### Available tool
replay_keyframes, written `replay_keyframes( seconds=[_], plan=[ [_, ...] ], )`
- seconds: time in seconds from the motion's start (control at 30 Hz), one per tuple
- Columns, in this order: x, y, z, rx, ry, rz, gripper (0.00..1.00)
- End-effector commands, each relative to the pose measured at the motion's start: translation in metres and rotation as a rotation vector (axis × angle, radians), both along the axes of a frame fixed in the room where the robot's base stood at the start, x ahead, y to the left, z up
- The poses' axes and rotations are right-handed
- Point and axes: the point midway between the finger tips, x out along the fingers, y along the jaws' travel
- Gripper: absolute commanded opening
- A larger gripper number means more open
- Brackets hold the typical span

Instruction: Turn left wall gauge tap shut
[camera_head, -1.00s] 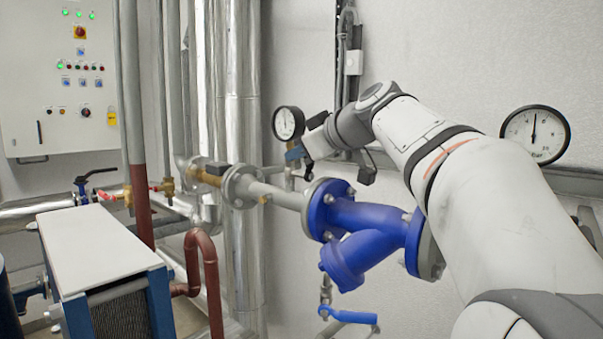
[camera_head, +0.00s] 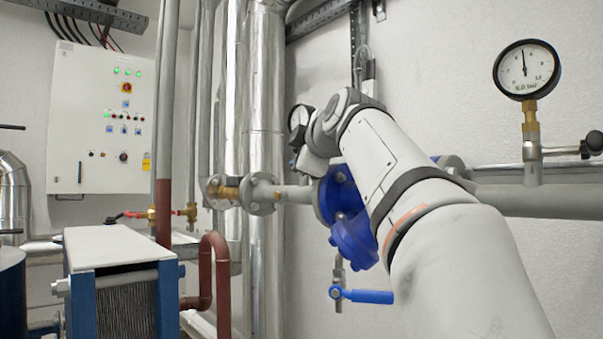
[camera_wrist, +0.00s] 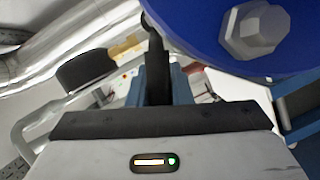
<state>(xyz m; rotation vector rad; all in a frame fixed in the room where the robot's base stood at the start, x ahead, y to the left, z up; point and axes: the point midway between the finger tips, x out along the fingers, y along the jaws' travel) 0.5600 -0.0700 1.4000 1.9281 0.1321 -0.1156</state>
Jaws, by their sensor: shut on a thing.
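The left wall gauge (camera_head: 299,118) is a small round white dial with a black rim, partly covered by my wrist. Its tap is hidden behind my wrist in the head view. My gripper (camera_head: 306,160) is at the gauge, just below the dial, above the pipe. In the wrist view my gripper (camera_wrist: 157,72) shows as a dark narrow finger in front of its grey body. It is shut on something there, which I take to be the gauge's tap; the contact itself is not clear.
A blue strainer (camera_head: 350,232) with flange bolts is close below my wrist; its blue flange (camera_wrist: 225,28) fills the wrist view's upper right. A blue-handled valve (camera_head: 362,296) hangs below. A second gauge (camera_head: 527,68) with a black-knobbed tap (camera_head: 592,145) is at right.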

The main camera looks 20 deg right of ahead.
Motion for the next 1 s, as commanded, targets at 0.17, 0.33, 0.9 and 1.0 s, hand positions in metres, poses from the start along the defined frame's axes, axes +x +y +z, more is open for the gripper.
replay_keyframes(
  seconds=[0.17,0.33,0.9,1.0],
  plan=[
    [-0.0007,0.0003,-0.0078,-0.074,-0.033,-0.001,0.00],
    [-0.0012,-0.0008,-0.0079,-0.114,-0.050,-0.004,0.00],
    [-0.0012,-0.0037,-0.0066,-0.132,-0.057,-0.009,0.23],
    [-0.0013,-0.0039,-0.0069,-0.131,-0.056,-0.010,0.31]
  ],
)
